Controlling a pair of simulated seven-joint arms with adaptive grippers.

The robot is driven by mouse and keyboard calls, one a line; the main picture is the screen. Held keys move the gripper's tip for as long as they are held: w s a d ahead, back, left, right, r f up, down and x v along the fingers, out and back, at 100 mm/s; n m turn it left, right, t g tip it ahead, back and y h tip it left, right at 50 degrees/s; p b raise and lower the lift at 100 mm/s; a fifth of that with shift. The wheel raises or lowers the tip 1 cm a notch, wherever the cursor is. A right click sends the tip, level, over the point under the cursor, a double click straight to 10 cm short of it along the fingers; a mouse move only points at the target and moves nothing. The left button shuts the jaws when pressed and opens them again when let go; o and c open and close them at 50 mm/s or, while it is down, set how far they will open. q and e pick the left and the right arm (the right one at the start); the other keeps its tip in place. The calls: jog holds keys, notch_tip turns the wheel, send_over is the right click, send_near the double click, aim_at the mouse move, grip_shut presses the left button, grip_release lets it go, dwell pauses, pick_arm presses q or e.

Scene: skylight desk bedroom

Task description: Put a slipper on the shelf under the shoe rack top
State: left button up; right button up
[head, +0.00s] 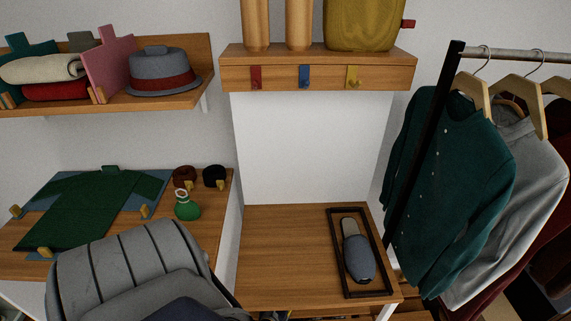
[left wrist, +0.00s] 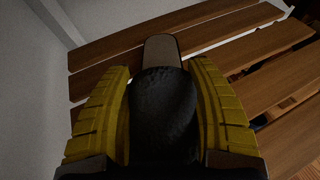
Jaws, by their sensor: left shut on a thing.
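In the left wrist view, my left gripper (left wrist: 165,120) is shut on a dark slipper (left wrist: 163,95), with one yellow finger pad on each side of it. The slipper's lighter heel end points away from the camera, over the wooden slats of a shelf (left wrist: 110,82). I cannot tell whether it touches the slats. In the head view, another blue-grey slipper (head: 360,266) lies in a dark-framed tray (head: 331,240) on the wooden shoe rack top (head: 280,250). Neither gripper shows in the head view; the space under the top is mostly hidden there.
A white wall (left wrist: 30,95) stands left of the slats. Clothes hang on a rail (head: 515,55) at the right. A grey padded bag (head: 130,262) fills the lower left, before a desk (head: 215,205). The rack top left of the tray is clear.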

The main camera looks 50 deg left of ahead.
pick_arm(q)
jog(key=shift+f, duration=0.15)
jog(key=o, duration=1.3)
jog(key=shift+c, duration=0.2)
jog(key=shift+s, duration=0.1)
jog(key=v, duration=1.2)
